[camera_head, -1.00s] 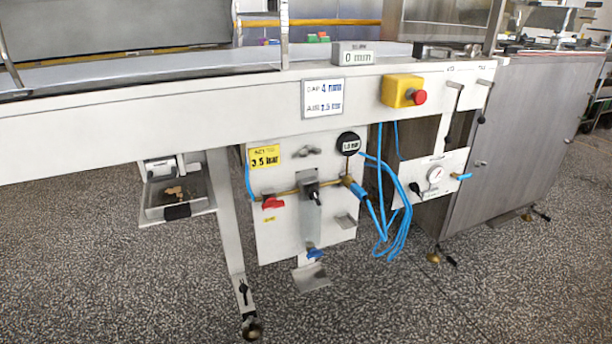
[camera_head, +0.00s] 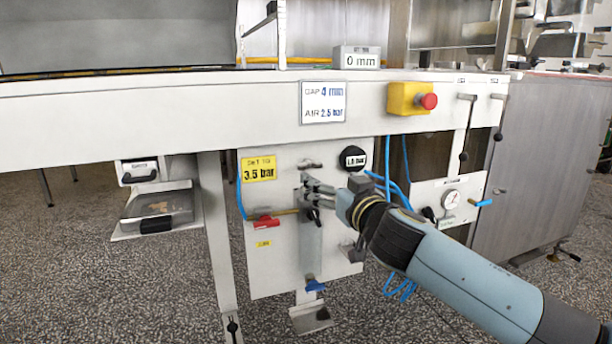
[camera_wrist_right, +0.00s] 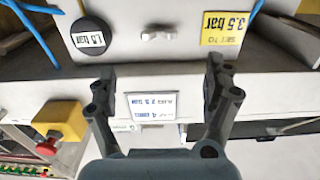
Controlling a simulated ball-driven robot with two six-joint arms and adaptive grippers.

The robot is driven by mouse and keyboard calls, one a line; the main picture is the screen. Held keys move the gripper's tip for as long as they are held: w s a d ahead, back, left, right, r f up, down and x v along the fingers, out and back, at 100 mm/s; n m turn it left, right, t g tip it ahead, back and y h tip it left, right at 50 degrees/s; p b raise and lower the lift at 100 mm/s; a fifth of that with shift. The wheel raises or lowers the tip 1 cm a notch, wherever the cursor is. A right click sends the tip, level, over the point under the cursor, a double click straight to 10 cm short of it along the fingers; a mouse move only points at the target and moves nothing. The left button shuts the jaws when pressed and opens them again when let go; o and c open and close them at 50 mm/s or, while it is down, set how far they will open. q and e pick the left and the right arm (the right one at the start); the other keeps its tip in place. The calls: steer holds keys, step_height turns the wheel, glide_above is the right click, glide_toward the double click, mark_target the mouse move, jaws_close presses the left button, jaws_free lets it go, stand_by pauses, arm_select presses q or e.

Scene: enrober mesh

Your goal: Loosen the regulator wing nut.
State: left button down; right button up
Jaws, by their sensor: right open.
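The grey wing nut (camera_head: 311,164) sits on the white panel (camera_head: 275,275), between the yellow "3.5 bar" label (camera_head: 259,169) and the round black bar display (camera_head: 353,158). In the right wrist view the wing nut (camera_wrist_right: 156,33) shows upside down, beyond the fingertips and near the middle between them. My right gripper (camera_head: 310,191) is in front of the panel, just below the wing nut in the head view. Its fingers (camera_wrist_right: 160,75) are spread with nothing between them. It partly hides the regulator's grey body (camera_head: 311,240) and dark knob. My left gripper is out of view.
A red lever (camera_head: 263,223) and a blue handle (camera_head: 315,286) are on the panel. Blue hoses (camera_head: 400,190) hang to its right. A yellow box with a red button (camera_head: 411,99) is on the beam above. A crumb tray (camera_head: 155,208) is at left.

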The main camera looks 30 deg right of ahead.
mark_target(312, 166)
steer(key=x, duration=1)
steer(key=c, duration=1.2)
